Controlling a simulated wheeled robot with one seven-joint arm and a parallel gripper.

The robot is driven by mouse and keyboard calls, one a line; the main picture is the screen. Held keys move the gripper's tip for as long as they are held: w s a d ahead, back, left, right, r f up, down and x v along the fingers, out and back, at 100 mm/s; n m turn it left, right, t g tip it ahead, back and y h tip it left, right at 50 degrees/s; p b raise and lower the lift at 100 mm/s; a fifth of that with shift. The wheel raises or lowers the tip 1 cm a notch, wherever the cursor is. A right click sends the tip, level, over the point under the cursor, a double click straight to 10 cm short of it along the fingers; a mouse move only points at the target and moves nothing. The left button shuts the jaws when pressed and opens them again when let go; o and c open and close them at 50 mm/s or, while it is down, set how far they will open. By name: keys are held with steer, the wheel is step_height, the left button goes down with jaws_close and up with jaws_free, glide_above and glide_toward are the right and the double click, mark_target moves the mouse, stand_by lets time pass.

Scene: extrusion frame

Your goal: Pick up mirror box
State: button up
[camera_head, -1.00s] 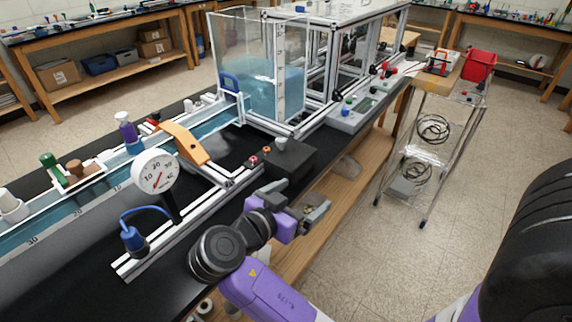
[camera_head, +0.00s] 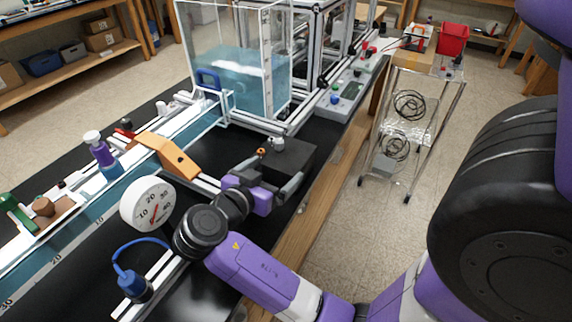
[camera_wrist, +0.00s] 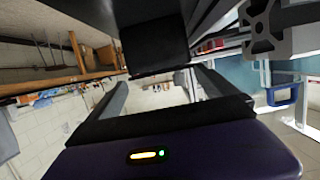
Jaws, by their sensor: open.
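A black box with a small grey knob on top, which appears to be the mirror box (camera_head: 293,152), sits on the black bench near its right edge, in front of the water tank. In the wrist view a dark block (camera_wrist: 153,40), likely the same box, is at the top middle, beyond the fingers. My gripper (camera_head: 277,177) is at the near side of the box, its fingers pointing toward it. In the wrist view my gripper (camera_wrist: 162,82) is open, with a clear gap between the fingers. Whether a finger touches the box cannot be told.
The clear water tank (camera_head: 240,60) stands behind the box. The round gauge (camera_head: 147,204), an orange arched piece (camera_head: 170,155) and metal rails lie left of my arm. A wire cart (camera_head: 412,120) stands right of the bench, with open floor between.

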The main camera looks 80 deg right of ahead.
mark_target(287, 159)
steer(key=x, duration=0.3)
steer(key=shift+d+f, duration=0.1)
steer(key=shift+d, duration=0.3)
steer(key=p+x, duration=0.2)
steer(key=x, duration=0.2)
steer(key=shift+d, duration=0.1)
steer(key=shift+s+d+f, duration=0.1)
steer(key=shift+d+f, duration=0.1)
steer(key=shift+d, duration=0.3)
steer(key=c, duration=1.3)
